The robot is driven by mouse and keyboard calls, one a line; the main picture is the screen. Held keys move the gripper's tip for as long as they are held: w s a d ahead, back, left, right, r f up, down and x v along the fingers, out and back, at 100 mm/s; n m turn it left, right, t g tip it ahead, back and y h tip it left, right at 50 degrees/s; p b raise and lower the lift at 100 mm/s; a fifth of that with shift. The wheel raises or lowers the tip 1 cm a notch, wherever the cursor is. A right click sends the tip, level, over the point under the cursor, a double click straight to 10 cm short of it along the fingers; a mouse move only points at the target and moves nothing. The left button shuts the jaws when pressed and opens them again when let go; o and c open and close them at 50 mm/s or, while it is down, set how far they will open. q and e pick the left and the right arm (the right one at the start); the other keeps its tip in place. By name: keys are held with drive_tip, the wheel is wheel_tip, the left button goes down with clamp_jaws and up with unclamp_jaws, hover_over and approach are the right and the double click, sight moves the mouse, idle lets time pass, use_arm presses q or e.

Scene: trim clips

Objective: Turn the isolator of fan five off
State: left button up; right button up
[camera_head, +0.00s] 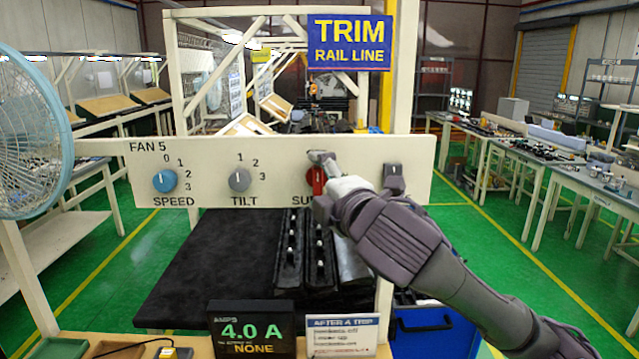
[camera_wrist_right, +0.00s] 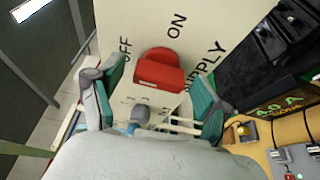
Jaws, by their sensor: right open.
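The long cream panel marked FAN 5 (camera_head: 280,150) spans the head view. Its red SUPPLY isolator (camera_head: 316,180) is partly hidden by my right gripper (camera_head: 325,172). In the right wrist view the red isolator knob (camera_wrist_right: 160,72) shows near the OFF and ON marks, with SUPPLY lettering to its right. My right gripper (camera_wrist_right: 157,88) is open, with one teal-padded finger on each side of the knob. I cannot tell whether either finger touches it, nor clearly which mark the knob points to. My left gripper is not in view.
The panel also has a blue SPEED knob (camera_head: 165,181), a grey TILT knob (camera_head: 239,180) and a dark switch (camera_head: 393,178). A display (camera_head: 252,329) below reads 4.0 A and NONE, beside a white notice (camera_head: 342,336). A blue fan (camera_head: 30,135) stands at the left.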

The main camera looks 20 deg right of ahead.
drive_tip(key=s, duration=0.7)
drive_tip(key=shift+s+d, duration=0.2)
drive_tip(key=shift+d, duration=0.25)
